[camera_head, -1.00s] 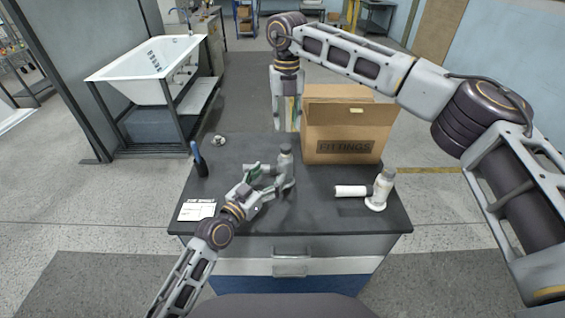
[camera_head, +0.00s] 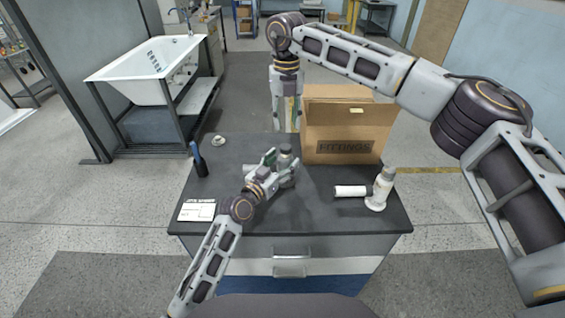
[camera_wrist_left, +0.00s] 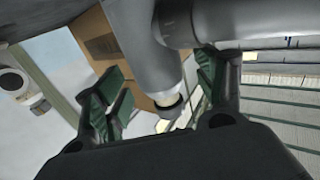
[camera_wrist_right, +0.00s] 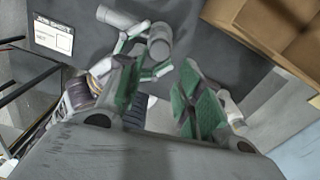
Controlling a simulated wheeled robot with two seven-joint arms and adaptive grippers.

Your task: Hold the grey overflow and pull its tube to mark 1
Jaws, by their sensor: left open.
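The grey overflow (camera_head: 286,152) stands upright on the dark bench top, partly hidden by my left gripper (camera_head: 275,168). The left gripper is open, and its fingers reach to either side of the overflow's body. In the left wrist view the grey body (camera_wrist_left: 148,55) runs between the green pads, with a pale section and a dark end. A grey tube (camera_wrist_right: 118,17) shows beside the overflow in the right wrist view. No mark is legible. My right gripper (camera_wrist_right: 165,98) is open and empty, above the far edge of the bench beside the carton.
A cardboard FITTINGS box (camera_head: 343,135) stands at the bench's back right. A white overflow (camera_head: 380,188) with a sideways tube stands at the right. A blue-handled item (camera_head: 198,160), a small pale ring (camera_head: 218,141) and a printed card (camera_head: 197,210) are at the left.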

